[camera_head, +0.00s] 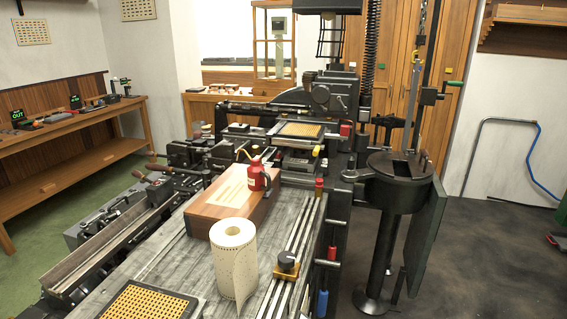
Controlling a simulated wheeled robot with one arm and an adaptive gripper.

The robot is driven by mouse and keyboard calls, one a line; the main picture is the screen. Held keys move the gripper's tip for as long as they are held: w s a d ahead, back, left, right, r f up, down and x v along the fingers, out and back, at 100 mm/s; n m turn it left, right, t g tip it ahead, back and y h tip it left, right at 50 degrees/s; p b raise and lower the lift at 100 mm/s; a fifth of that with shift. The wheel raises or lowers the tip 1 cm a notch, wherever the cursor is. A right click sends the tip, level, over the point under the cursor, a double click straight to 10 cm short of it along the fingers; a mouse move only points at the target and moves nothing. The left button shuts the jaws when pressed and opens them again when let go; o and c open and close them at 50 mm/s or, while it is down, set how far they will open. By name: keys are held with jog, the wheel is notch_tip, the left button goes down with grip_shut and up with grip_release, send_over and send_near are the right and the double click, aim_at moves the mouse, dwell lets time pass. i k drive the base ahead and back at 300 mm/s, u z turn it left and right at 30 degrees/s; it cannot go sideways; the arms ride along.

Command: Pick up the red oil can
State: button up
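The red oil can (258,178) stands upright on a brown wooden box (215,211) on the machine's bench, near the picture's middle. A thin yellowish spout rises from its left side, and it carries a small pale label. My gripper does not show in this view.
A white perforated paper roll (233,250) stands in front of the box. A black dial on a brass base (287,266) sits to its right by metal rails. A yellow grid tray (150,303) lies front left. Machine parts (300,130) crowd behind the can. Floor at right (480,250) is mostly clear.

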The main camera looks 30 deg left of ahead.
aim_at(256, 175)
jog(key=i, duration=2.5)
jog(key=u, duration=3.75)
jog(key=i, duration=0.1)
jog(key=z, duration=0.1)
